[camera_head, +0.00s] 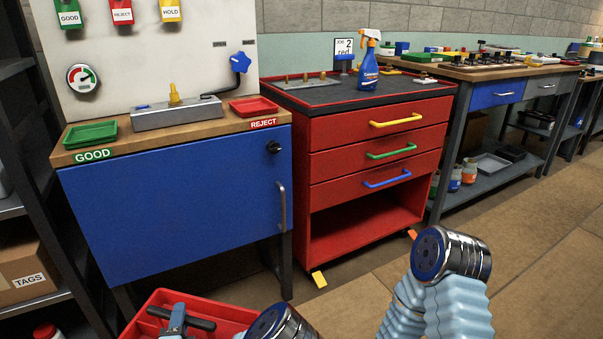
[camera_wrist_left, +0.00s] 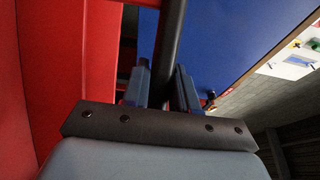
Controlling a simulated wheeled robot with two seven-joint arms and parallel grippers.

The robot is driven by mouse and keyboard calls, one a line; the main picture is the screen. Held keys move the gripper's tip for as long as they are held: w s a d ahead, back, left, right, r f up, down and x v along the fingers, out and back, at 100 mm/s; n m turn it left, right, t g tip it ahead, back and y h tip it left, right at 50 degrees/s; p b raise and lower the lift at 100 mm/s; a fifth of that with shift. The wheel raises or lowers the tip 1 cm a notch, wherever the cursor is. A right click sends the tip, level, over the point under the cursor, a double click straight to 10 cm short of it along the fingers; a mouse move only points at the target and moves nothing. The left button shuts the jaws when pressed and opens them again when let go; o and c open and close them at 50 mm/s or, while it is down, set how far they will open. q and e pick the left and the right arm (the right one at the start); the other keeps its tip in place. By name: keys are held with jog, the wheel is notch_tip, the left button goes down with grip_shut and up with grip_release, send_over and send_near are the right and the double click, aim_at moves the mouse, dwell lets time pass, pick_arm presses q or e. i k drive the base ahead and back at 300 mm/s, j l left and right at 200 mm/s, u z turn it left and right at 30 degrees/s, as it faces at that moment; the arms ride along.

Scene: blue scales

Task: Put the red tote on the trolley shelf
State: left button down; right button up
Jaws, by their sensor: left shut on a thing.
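The red tote (camera_head: 222,309) is at the bottom of the head view, cut off by the frame edge. My left gripper (camera_head: 177,316) is over it, shut on its dark handle bar. In the left wrist view, the fingers (camera_wrist_left: 160,88) stand on either side of the bar (camera_wrist_left: 171,45), with red tote wall (camera_wrist_left: 40,75) at left. The red trolley (camera_head: 303,165) stands ahead, to the right of the blue cabinet. Its open lower shelf (camera_head: 355,232) lies under the drawers and looks empty. My right arm shows at lower right, but its gripper is out of view.
The blue cabinet (camera_head: 175,215) has green (camera_head: 90,135) and red (camera_head: 254,107) trays on top. A spray bottle (camera_head: 368,62) stands on the trolley top. A dark rack (camera_head: 22,200) is at left. The floor (camera_head: 365,285) before the trolley is clear.

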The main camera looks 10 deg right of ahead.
aim_at(334, 230)
jog(key=i+l, duration=0.1)
jog(key=l, duration=0.3)
jog(key=i+l+z, duration=0.1)
jog(key=l, duration=0.35)
jog(key=i+l, duration=0.15)
jog(key=l, duration=0.25)
jog(key=i+l+z, duration=0.1)
jog(key=l, duration=0.35)
jog(key=i+l, duration=0.15)
jog(key=l, duration=0.25)
jog(key=i+l+z, duration=0.15)
jog(key=l, duration=0.25)
jog(key=i+l, duration=0.65)
jog(key=l, duration=0.2)
jog(key=i+j, duration=0.15)
jog(key=j, duration=0.25)
jog(key=z, duration=0.05)
